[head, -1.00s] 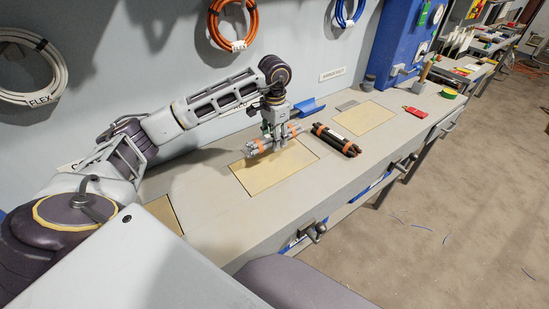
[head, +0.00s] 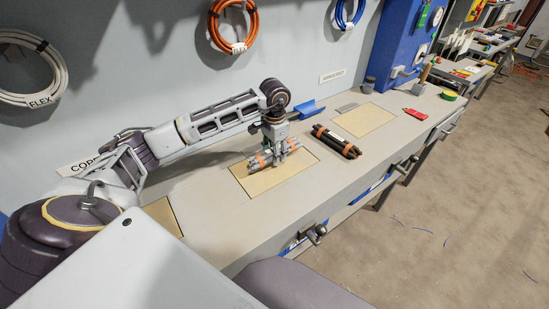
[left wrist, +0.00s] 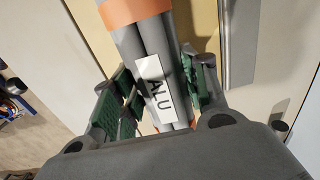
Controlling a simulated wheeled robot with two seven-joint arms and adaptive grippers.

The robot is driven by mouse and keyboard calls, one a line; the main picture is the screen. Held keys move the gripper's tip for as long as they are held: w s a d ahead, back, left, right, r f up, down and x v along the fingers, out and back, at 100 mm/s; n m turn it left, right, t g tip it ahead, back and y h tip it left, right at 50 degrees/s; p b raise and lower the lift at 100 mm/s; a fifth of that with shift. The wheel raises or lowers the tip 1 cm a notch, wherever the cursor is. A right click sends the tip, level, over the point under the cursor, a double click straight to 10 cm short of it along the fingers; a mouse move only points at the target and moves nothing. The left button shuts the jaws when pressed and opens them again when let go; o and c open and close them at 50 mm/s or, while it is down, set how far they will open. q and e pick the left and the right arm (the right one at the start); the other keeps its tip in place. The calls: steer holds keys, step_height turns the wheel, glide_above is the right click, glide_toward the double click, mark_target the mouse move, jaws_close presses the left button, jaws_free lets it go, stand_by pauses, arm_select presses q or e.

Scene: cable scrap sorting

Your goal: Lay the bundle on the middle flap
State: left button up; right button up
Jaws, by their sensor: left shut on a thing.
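The bundle (head: 259,162) is a set of grey rods with orange bands. In the left wrist view the bundle (left wrist: 150,42) carries a white label reading ALU. My left gripper (head: 281,153) is shut around the bundle near its middle, with a green-padded finger on each side in the left wrist view (left wrist: 160,95). The middle flap (head: 250,186) is a tan panel set in the grey bench, directly beneath the bundle. The bundle is very low over the flap; I cannot tell whether it touches. My right gripper is not in view.
A dark bundle with orange bands (head: 337,141) lies just right of the middle flap. Beyond it is the right flap (head: 363,120), bare. The left flap (head: 163,215) is partly hidden by my arm. A blue tray-like piece (head: 308,110) stands near the wall.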

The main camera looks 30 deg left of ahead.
arm_select(q)
step_height(320, 180, down, 2)
steer(key=shift+f, duration=0.25)
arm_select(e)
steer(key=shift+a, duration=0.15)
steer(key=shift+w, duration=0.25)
arm_select(q)
steer(key=shift+f, duration=0.1)
steer(key=o, duration=1.4)
steer(key=shift+o, duration=0.2)
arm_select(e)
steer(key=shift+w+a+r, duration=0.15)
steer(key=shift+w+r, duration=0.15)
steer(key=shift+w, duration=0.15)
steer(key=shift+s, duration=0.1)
